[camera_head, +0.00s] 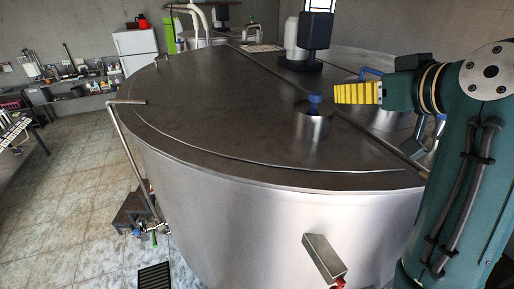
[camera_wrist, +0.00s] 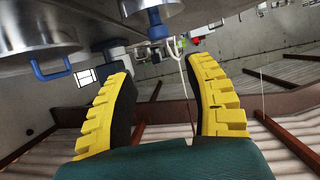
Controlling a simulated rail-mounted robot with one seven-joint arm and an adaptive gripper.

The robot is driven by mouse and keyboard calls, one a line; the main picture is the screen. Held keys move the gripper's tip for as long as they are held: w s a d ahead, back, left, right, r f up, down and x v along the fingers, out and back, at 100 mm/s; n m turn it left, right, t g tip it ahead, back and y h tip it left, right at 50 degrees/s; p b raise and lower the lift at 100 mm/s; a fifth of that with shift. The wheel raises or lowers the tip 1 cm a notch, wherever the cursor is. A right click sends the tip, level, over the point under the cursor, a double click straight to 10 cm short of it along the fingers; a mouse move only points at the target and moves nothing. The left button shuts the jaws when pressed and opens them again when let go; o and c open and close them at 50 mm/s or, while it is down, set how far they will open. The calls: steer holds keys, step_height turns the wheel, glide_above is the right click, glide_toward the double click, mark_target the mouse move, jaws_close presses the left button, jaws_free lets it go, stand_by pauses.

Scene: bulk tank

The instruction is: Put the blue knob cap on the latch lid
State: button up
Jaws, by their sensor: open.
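The blue knob cap (camera_head: 315,101) shows as a blue knob on top of a short steel cylinder (camera_head: 313,126) on the tank top. In the wrist view, which looks upside down, the knob (camera_wrist: 158,26) points downward in the picture, beyond my fingertips. A round steel lid with a blue bar handle (camera_head: 370,72), perhaps the latch lid, stands behind my gripper and is partly hidden. Its handle (camera_wrist: 50,70) shows at left in the wrist view. My gripper (camera_head: 337,93) is open and empty, with yellow fingers just right of the knob, seemingly apart from it.
The large steel tank top (camera_head: 200,100) is mostly clear on the left. A dark motor-like unit (camera_head: 314,31) on a round base and a white cylinder stand at the back. A bent pipe (camera_head: 125,130) runs along the tank's left edge. A seam crosses the top.

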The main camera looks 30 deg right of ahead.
steer(key=w+a+f+t, duration=0.2)
steer(key=w+a, duration=0.1)
steer(key=a, duration=0.5)
steer(key=w+a+f+t, duration=0.2)
steer(key=a+f, duration=0.1)
steer(key=a, duration=0.5)
steer(key=s+a+r+n+t+p, duration=0.1)
steer(key=s+a+t, duration=0.3)
steer(key=s+a, duration=0.8)
steer(key=shift+a+r+t+y, duration=0.35)
steer(key=shift+a+r, duration=0.3)
steer(key=shift+a, duration=1.1)
